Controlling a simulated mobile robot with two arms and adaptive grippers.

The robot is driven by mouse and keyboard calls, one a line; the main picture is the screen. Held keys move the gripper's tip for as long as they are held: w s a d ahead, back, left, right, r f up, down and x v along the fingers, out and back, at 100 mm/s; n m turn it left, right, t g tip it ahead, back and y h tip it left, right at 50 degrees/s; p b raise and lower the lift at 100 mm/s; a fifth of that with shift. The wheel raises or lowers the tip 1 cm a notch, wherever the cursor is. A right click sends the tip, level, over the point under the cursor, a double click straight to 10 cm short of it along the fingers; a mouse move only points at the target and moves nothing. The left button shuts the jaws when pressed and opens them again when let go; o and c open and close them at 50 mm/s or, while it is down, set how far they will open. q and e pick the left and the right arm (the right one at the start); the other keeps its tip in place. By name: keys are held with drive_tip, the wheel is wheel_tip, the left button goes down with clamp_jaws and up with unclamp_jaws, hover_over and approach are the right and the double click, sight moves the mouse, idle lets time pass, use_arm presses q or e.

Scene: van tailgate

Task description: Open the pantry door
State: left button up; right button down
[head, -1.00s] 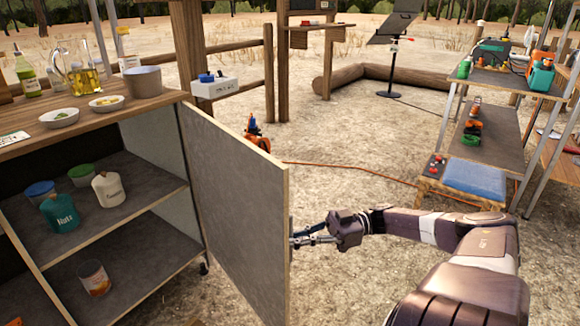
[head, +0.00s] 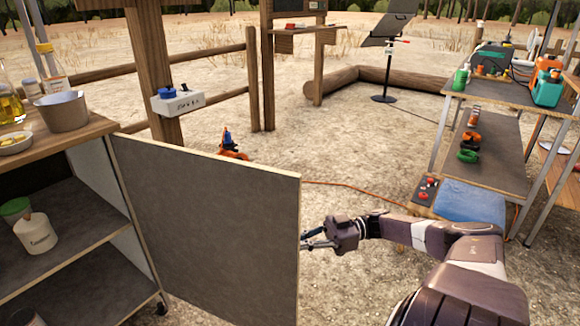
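The pantry door (head: 210,220) is a grey panel with a pale edge. It stands swung open from the wooden-topped cabinet (head: 88,128) at left, its inner face towards me. My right gripper (head: 306,238) is at the door's free edge, partly on its far side. Its two fingers show slightly apart, but the tips are at or behind the edge. No handle shows, so I cannot tell whether they hold one. My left gripper is not in view.
Inside the cabinet a white jar (head: 36,233) and a green-lidded container (head: 14,208) stand on the shelf. A pot (head: 62,110) is on top. A metal-framed shelf unit (head: 490,157) stands at right. An orange cable (head: 345,186) crosses the sandy ground beyond the door.

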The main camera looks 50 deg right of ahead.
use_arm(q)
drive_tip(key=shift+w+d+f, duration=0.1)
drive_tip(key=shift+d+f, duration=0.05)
use_arm(e)
drive_tip(key=shift+d+f, duration=0.2)
drive_tip(key=shift+s, duration=0.1)
drive_tip(key=c, duration=2.5)
unclamp_jaws()
drive_tip(key=o, duration=0.4)
drive_tip(key=shift+s+d, duration=0.1)
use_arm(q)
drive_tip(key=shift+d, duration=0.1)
use_arm(e)
drive_tip(key=shift+r, duration=0.1)
drive_tip(key=v, duration=0.7)
drive_tip(key=shift+d, duration=0.2)
